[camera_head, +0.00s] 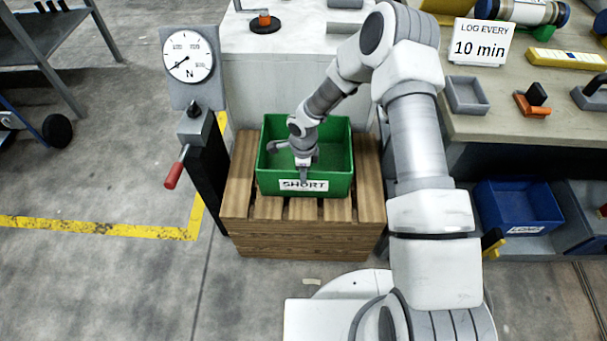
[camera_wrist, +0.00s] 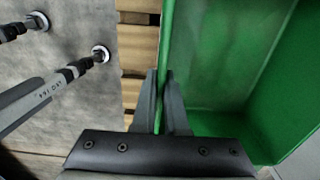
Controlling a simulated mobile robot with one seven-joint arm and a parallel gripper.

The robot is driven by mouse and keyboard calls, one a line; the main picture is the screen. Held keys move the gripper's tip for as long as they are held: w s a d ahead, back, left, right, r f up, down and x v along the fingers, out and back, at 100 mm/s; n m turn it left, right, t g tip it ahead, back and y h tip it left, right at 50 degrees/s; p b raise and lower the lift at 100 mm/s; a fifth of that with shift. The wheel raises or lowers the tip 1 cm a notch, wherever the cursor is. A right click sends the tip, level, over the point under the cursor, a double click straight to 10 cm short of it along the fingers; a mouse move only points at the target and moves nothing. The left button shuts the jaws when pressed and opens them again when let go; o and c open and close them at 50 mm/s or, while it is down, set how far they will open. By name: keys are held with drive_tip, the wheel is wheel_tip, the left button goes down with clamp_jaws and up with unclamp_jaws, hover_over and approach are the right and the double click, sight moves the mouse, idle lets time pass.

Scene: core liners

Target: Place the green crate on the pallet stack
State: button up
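The green crate (camera_head: 338,186) is upright over the wooden pallet stack (camera_head: 237,200), its base within the stack's top. It looks to be resting on the slats; I cannot see under it. A label reading "SHORT" is on its near wall. My gripper (camera_head: 304,180) is at the near wall's rim. In the wrist view, my gripper (camera_wrist: 161,75) has one finger on each side of the thin wall of the crate (camera_wrist: 210,55), close together, shut on it. The slats of the pallet stack (camera_wrist: 137,50) show just outside the wall. The crate's inside looks empty.
A gauge post with a red-handled lever (camera_head: 173,176) stands close left of the stack. A pale block (camera_head: 270,70) is behind it. A workbench (camera_head: 550,130) with tools is at the right, a blue bin (camera_head: 518,207) below it.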

drive_tip(key=o, duration=0.4)
drive_tip(key=shift+o, duration=0.2)
drive_tip(key=shift+r, duration=0.15)
wheel_tip(320, 180, up, 12)
drive_tip(key=p, duration=0.3)
drive_tip(key=s+d+r+n+t+h, duration=0.1)
drive_tip(key=s+d+r+n, duration=0.3)
drive_tip(key=r, duration=0.8)
drive_tip(key=s+d+r+n+t, duration=0.2)
drive_tip(key=d+r+n, duration=0.3)
drive_tip(key=r, duration=0.7)
drive_tip(key=s+d+r+n+t, duration=0.1)
drive_tip(key=s+r+n, duration=0.3)
drive_tip(key=s, duration=0.5)
drive_tip(key=s+d+r+n+t+y, duration=0.1)
drive_tip(key=s+d+r+n, duration=0.3)
drive_tip(key=s+r, duration=0.3)
drive_tip(key=shift+s+d+n+t, duration=0.15)
drive_tip(key=shift+s+n+t, duration=0.15)
drive_tip(key=shift+s+n, duration=0.55)
drive_tip(key=shift+s+r, duration=0.15)
drive_tip(key=shift+r, duration=0.05)
